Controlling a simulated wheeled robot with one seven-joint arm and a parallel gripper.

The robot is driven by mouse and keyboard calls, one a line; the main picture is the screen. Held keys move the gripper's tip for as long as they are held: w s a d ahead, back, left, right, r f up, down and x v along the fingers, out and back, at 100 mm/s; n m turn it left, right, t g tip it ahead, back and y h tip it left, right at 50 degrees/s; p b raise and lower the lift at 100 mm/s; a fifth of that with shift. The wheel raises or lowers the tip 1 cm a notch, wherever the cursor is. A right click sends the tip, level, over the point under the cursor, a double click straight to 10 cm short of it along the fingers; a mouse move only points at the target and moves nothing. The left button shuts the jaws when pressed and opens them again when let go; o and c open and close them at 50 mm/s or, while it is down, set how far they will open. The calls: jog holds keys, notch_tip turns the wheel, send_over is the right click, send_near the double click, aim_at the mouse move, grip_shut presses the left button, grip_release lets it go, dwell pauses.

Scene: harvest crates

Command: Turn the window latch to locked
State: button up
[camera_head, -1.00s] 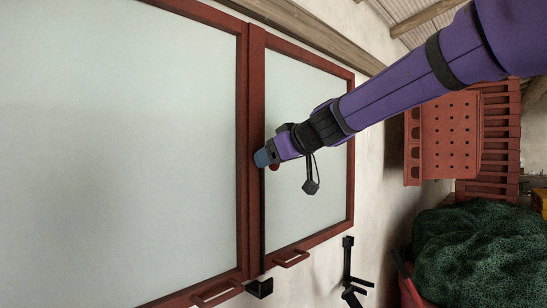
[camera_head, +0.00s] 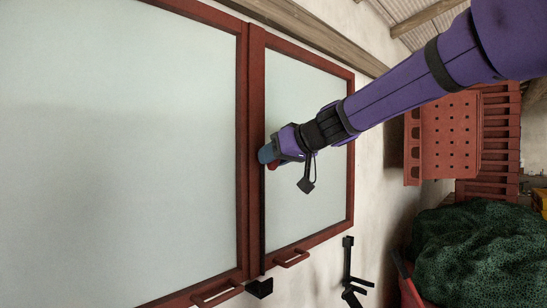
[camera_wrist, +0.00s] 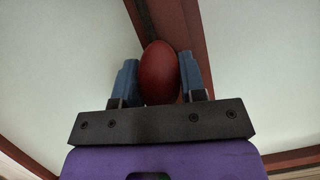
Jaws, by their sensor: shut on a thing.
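The window has two pale panes in dark red frames, a large left pane (camera_head: 130,150) and a narrower right pane (camera_head: 305,205). A dark upright bar (camera_head: 263,225) runs along the meeting frame post. A red, egg-shaped latch knob (camera_wrist: 159,75) shows in the wrist view between the two blue fingers. My gripper (camera_head: 266,154) is at the middle post, shut on this knob, which is mostly hidden by the fingers in the head view. In the wrist view my gripper (camera_wrist: 157,80) has one finger on each side of the knob. The latch's own position is hard to tell.
Red pull handles (camera_head: 292,258) and a black bracket (camera_head: 259,288) sit at the lower frame. Black hooks (camera_head: 348,265) are on the wall to the right. Red crates (camera_head: 450,135) and a green-covered heap (camera_head: 470,250) stand further right.

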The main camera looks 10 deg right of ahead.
jog(key=m+y, duration=0.1)
jog(key=m, duration=0.1)
jog(key=shift+m+g, duration=0.3)
jog(key=shift+g, duration=0.1)
jog(key=m+y, duration=0.2)
jog(key=shift+m+g, duration=0.3)
jog(key=m+y, duration=0.1)
jog(key=m, duration=0.1)
jog(key=shift+m, duration=0.4)
jog(key=shift+m+y, duration=0.9)
jog(key=shift+m, duration=0.4)
jog(key=shift+f, duration=0.1)
jog(key=o, duration=0.9)
jog(key=shift+d, duration=0.1)
